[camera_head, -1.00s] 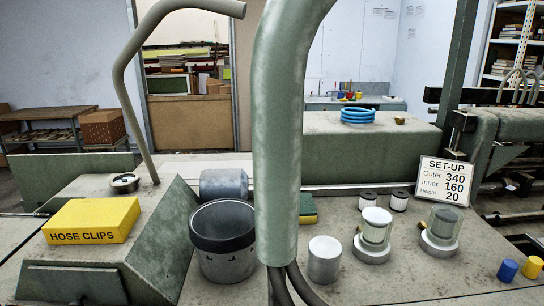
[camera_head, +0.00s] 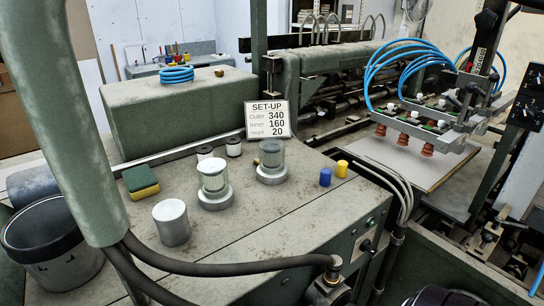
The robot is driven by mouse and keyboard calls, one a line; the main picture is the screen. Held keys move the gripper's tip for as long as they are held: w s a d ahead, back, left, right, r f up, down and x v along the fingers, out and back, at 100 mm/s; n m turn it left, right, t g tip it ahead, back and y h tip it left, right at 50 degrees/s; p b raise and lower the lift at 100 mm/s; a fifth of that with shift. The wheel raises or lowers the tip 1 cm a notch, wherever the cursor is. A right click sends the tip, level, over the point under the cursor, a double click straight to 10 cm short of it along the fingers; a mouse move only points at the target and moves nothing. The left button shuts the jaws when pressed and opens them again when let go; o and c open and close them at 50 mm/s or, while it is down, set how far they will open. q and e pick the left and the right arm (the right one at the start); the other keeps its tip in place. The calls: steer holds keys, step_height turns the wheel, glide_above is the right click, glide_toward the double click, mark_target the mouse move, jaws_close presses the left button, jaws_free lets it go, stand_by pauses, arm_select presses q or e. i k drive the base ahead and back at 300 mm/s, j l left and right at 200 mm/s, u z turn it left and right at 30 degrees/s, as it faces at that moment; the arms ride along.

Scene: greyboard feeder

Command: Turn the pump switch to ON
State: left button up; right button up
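No switch can be read as the pump switch, as no ON or OFF marking is legible. A small dark knob (camera_head: 366,245) sits on the front panel of the grey-green machine, with small buttons above it. Its setting is too small to tell. A black control box (camera_head: 526,108) with small knobs shows at the right edge; its labels are not readable. No gripper fingers show. A dark rounded shape is cut off at the bottom edge right of centre, and I cannot tell what it is.
Glass-bowled filters (camera_head: 215,180), a white cup (camera_head: 171,222), a sponge (camera_head: 141,182) and blue and yellow caps (camera_head: 342,168) stand on the machine top. A black hose (camera_head: 230,268) runs along its front. Suction cups (camera_head: 427,148) hang over a grey board (camera_head: 400,160). A thick green pipe (camera_head: 75,130) blocks the left.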

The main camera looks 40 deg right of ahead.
mark_target(365, 246)
steer(key=k+z, duration=0.1)
steer(key=z, duration=0.35)
steer(key=l+z, duration=0.1)
steer(key=z, duration=0.3)
steer(key=k+l+z, duration=0.1)
steer(key=z, duration=0.35)
steer(key=k+l+z, duration=0.1)
steer(key=z, duration=0.3)
